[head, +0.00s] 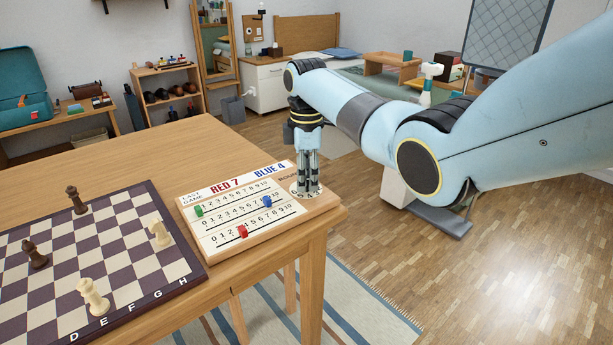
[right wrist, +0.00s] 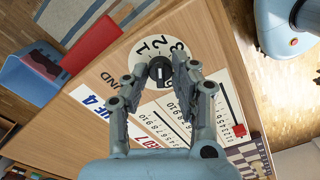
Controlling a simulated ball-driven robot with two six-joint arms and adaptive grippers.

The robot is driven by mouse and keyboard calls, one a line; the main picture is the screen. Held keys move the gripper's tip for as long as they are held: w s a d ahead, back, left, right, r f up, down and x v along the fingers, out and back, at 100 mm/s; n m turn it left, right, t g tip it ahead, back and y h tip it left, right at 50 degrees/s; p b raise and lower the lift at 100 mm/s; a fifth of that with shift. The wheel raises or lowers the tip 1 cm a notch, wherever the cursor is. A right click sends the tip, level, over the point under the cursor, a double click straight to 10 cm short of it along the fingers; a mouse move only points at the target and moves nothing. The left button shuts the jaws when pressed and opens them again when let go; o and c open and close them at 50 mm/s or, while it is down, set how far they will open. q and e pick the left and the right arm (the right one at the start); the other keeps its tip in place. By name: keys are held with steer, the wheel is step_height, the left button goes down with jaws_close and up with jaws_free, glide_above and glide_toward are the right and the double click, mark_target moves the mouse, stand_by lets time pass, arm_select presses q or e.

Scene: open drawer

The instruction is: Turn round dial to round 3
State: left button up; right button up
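The scoreboard (head: 243,212) lies on the near right corner of the wooden table, with "RED 7", "BLUE 4" and sliding markers. The round dial (right wrist: 145,47) is a white disc with the numerals 1, 2 and 3 visible and a black knob (right wrist: 159,70) at its centre. My right gripper (head: 308,188) points down over the dial and hides most of it in the head view. In the right wrist view, its two fingers (right wrist: 163,75) stand apart on either side of the knob; whether either touches it is unclear. My left gripper is out of view.
A chessboard (head: 95,255) with several pieces lies left of the scoreboard. The table's right edge (head: 335,213) is close beside the dial. A red panel (right wrist: 92,43) shows beyond the table in the right wrist view. Wooden floor lies to the right.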

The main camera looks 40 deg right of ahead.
jaws_close()
steer(key=m+p, duration=0.3)
steer(key=shift+r, duration=0.2)
steer(key=shift+m+p, duration=0.8)
steer(key=shift+m, duration=0.3)
steer(key=shift+f+m+p, duration=0.15)
steer(key=shift+m+p, duration=0.4)
steer(key=shift+m, duration=0.65)
steer(key=o, duration=0.6)
jaws_free()
